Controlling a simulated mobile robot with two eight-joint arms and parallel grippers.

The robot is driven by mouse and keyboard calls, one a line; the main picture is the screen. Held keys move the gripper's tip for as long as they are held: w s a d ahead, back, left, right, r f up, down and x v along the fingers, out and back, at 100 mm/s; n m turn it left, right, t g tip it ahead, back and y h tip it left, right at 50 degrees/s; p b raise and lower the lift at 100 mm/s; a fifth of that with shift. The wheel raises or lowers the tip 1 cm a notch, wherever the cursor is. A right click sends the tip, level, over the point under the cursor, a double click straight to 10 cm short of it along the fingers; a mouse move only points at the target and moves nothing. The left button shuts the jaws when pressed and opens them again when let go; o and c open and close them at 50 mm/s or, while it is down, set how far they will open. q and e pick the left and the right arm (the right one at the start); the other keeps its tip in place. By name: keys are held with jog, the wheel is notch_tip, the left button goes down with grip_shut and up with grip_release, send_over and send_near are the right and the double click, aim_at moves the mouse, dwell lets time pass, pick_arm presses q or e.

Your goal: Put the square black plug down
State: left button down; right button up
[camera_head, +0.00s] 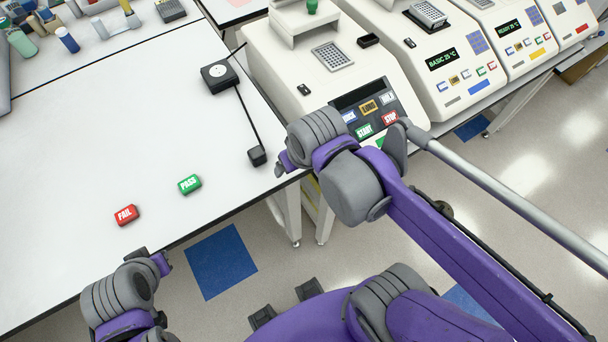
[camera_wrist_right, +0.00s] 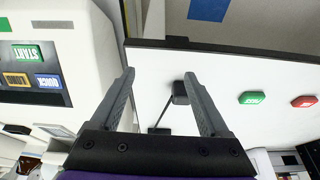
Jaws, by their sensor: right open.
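The square black plug (camera_head: 257,156) sits on the white table near its right edge, with a black cable running from it to a square black box (camera_head: 219,75). My right gripper (camera_head: 282,166) is just to the right of the plug, by the table edge. In the right wrist view the right gripper (camera_wrist_right: 160,76) has its fingers spread wide, with nothing held. The plug (camera_wrist_right: 181,93) shows there beyond the fingers, close to the right finger in the picture. My left gripper (camera_head: 163,262) is at the table's front edge, its fingers mostly hidden by the wrist.
A red FAIL button (camera_head: 126,215) and a green PASS button (camera_head: 190,184) lie on the table (camera_head: 90,150). Thermal cyclers (camera_head: 290,75) stand in a row at the right. Bottles and racks (camera_head: 67,40) fill the back left. The table's middle is clear.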

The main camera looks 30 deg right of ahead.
jog(key=shift+t, duration=0.7)
jog(key=s+f, duration=0.1)
jog(key=f, duration=0.1)
jog(key=s+d+f, duration=0.1)
jog(key=s+f, duration=0.1)
jog(key=shift+s+d+f, duration=0.1)
jog(key=shift+s+d, duration=0.05)
jog(key=shift+d, duration=0.05)
